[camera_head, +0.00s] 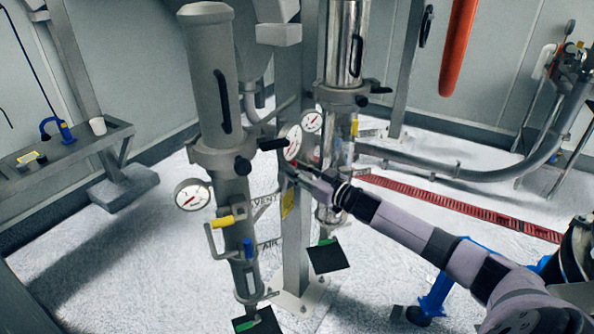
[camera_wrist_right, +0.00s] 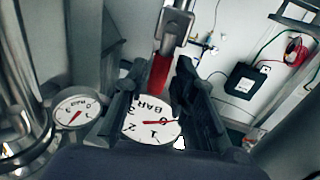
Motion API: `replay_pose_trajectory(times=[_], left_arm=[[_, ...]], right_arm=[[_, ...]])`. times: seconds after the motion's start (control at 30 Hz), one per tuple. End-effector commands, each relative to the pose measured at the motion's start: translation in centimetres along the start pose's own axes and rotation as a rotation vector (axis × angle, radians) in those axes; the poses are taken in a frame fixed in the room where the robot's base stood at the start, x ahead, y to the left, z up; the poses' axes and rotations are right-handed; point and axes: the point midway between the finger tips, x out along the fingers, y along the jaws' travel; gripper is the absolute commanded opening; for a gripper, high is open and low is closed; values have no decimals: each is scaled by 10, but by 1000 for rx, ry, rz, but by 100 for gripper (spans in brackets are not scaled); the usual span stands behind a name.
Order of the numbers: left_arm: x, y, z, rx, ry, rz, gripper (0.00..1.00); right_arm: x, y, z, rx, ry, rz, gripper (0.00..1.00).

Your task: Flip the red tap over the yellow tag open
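The red tap (camera_wrist_right: 159,76) shows in the wrist view as a red lever hanging below a metal fitting. My right gripper (camera_wrist_right: 158,92) is open, with its dark fingers on either side of the lever's lower part. I cannot tell whether they touch it. In the head view my right gripper (camera_head: 300,172) is at the central post, and the tap is too small or hidden to make out there. The yellow tag (camera_head: 288,203) is on the post just below the gripper, partly covered. My left gripper is not in view.
A pressure gauge (camera_wrist_right: 152,123) is close behind the fingers, with another gauge (camera_wrist_right: 76,112) to the left. A side table (camera_head: 70,150) is at the left.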

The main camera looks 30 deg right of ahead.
Motion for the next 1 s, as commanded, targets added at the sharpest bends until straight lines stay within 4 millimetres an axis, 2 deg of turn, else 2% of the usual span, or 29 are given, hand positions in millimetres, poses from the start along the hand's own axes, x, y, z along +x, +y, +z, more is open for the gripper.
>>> replay_pose_trajectory(times=[0.1,0.47,0.67,1.0], left_arm=[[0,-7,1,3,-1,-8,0],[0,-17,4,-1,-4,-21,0],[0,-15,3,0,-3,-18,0],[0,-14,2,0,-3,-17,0]], right_arm=[[0,0,0,1,0,1,35],[-3,1,0,2,-1,2,35],[-26,0,2,0,-4,1,35],[-80,0,2,2,-5,0,35]])
